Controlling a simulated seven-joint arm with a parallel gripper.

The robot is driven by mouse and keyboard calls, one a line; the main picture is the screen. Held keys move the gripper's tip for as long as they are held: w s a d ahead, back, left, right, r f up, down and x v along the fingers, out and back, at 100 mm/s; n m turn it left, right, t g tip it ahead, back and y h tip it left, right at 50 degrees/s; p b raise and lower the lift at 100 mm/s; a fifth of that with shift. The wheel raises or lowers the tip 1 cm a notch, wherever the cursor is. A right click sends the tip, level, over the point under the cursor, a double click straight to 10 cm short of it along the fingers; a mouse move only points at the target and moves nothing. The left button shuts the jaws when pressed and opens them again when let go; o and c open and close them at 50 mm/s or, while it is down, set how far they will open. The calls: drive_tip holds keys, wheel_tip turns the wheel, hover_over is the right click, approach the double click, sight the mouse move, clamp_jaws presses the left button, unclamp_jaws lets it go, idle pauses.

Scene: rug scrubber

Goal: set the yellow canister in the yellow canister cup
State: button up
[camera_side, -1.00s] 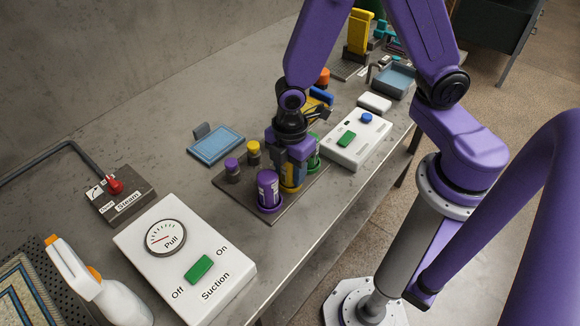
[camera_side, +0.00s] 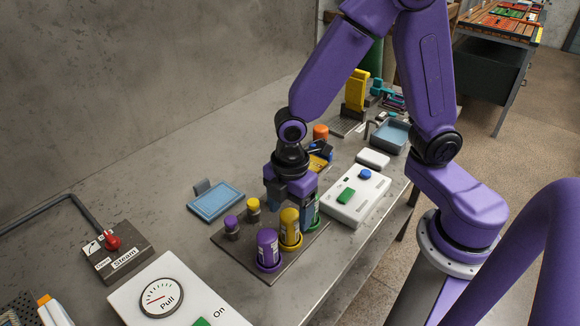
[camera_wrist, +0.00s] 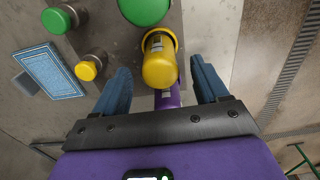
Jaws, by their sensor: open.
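The yellow canister (camera_side: 290,226) stands upright on the dark base plate. Its foot sits inside the yellow canister cup (camera_side: 290,245), whose rim shows around it. In the wrist view, the yellow canister (camera_wrist: 160,68) lies between my fingers, with the yellow cup's rim (camera_wrist: 174,36) at its far end. My gripper (camera_side: 291,211) is open just behind and above the canister. In the wrist view, my gripper (camera_wrist: 160,66) shows a gap on both sides of the canister.
A purple canister (camera_side: 268,248) stands close to the left and a green one (camera_side: 313,213) to the right. Purple (camera_side: 231,224) and yellow (camera_side: 253,206) knobs rise behind.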

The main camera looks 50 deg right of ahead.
wheel_tip(320, 180, up, 12)
drive_tip(key=shift+f, duration=0.2)
idle(0.6)
drive_tip(key=o, duration=0.5)
drive_tip(key=shift+d, duration=0.1)
drive_tip(key=w+d+r, duration=0.3)
drive_tip(key=w+d, duration=0.3)
drive_tip(key=d, duration=0.4)
drive_tip(key=shift+d+r, duration=0.25)
drive_tip(key=shift+d, duration=0.1)
drive_tip(key=s+d+r, duration=0.2)
drive_tip(key=d+r, duration=0.1)
drive_tip(key=d, duration=0.6)
drive_tip(key=s+d+r, duration=0.2)
drive_tip(key=d+r, duration=0.1)
drive_tip(key=d, duration=0.7)
drive_tip(key=s+d+r, duration=0.2)
drive_tip(key=d, duration=0.7)
wheel_tip(320, 180, down, 10)
drive_tip(key=shift+s+r, duration=0.2)
drive_tip(key=shift+r, duration=0.05)
drive_tip(key=shift+r, duration=0.15)
